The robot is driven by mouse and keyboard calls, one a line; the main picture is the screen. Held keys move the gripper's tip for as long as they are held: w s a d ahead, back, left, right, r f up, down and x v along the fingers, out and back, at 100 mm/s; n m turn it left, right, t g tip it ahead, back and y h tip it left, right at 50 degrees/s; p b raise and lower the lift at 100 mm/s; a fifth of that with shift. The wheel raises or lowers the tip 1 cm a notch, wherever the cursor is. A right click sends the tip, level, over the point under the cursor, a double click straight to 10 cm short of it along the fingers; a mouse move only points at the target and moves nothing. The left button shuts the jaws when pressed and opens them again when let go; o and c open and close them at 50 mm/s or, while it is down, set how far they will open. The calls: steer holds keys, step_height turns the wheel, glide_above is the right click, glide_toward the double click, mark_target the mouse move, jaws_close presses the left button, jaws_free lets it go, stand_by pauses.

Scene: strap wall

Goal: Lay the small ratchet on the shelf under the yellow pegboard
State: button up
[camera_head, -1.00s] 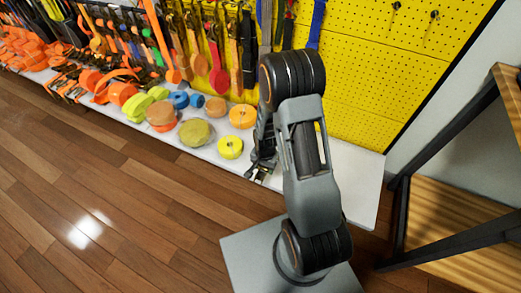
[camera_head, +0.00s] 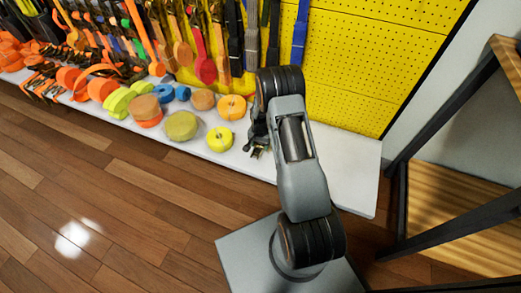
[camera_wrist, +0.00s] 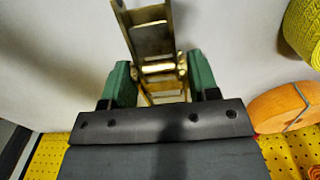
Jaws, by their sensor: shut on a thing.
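My gripper (camera_wrist: 150,88) has green fingertips and is shut on the small ratchet (camera_wrist: 152,42), a brassy metal frame with crossbars, in the wrist view. The ratchet sticks out beyond the fingertips over the white shelf (camera_wrist: 60,60). Whether it touches the shelf I cannot tell. In the head view the ratchet is small and mostly hidden by my gripper and arm. The white shelf (camera_head: 345,170) runs under the yellow pegboard (camera_head: 365,70), and my gripper is over it, right of the yellow roll.
A yellow roll (camera_head: 219,139) and an orange roll (camera_head: 231,107) lie on the shelf left of my gripper. Several straps and rolls crowd the shelf further left. The shelf's right end is bare. A dark-framed wooden rack (camera_head: 450,215) stands at the right.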

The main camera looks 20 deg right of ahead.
steer(key=shift+w+d+f, duration=0.1)
steer(key=shift+w+f, duration=0.1)
steer(key=shift+f, duration=0.15)
steer(key=shift+w+f+b, duration=0.1)
steer(key=shift+f+b, duration=0.95)
steer(key=shift+f, duration=0.5)
steer(key=shift+f, duration=0.2)
steer(key=o, duration=1)
steer(key=shift+o, duration=0.2)
steer(key=shift+r, duration=0.1)
step_height(320, 180, up, 12)
steer(key=p, duration=0.4)
steer(key=shift+r+p, duration=0.15)
steer(key=shift+p, duration=0.2)
